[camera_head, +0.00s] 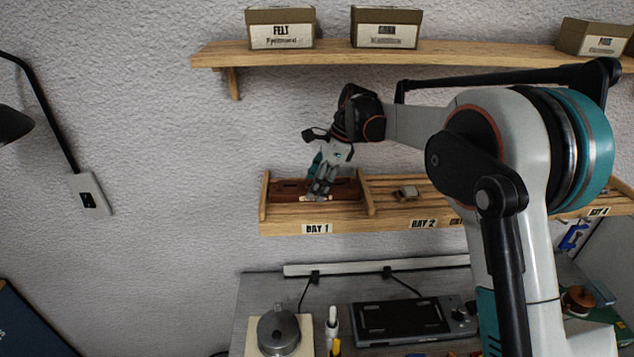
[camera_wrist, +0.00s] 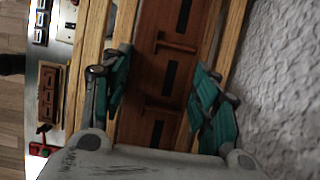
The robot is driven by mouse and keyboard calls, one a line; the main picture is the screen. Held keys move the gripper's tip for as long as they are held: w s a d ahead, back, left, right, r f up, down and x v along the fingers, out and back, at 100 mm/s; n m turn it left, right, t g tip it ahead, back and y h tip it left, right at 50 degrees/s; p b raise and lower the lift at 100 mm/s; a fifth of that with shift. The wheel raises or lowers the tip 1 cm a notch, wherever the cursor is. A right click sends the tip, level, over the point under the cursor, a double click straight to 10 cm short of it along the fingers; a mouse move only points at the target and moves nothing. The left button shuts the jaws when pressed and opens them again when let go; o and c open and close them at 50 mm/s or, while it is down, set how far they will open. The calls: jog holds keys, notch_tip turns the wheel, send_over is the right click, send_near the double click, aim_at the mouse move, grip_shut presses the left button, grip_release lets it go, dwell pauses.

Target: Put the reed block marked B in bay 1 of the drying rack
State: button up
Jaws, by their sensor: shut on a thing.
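The reed block (camera_head: 287,189) is a long reddish-brown wooden piece with dark slots. It lies low in bay 1 of the drying rack (camera_head: 345,219), above the label BAY 1 (camera_head: 317,229). My gripper (camera_head: 318,190) reaches down into bay 1 and is shut on the block. In the wrist view the block (camera_wrist: 166,62) runs between the two teal fingers of my gripper (camera_wrist: 162,88), with wooden rack slats (camera_wrist: 92,45) alongside. No letter B is readable on the block. I cannot tell whether the block rests fully on the rack floor.
A divider (camera_head: 366,192) separates bay 1 from bay 2, which holds a small pale object (camera_head: 407,193). An upper shelf (camera_head: 330,52) carries boxes above my arm. The bench below holds a dark device (camera_head: 400,319) and a grey round pot (camera_head: 279,330).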

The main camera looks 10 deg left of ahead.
jog(key=shift+s, duration=0.1)
jog(key=shift+f, duration=0.2)
jog(key=o, duration=1.2)
jog(key=shift+o, duration=0.2)
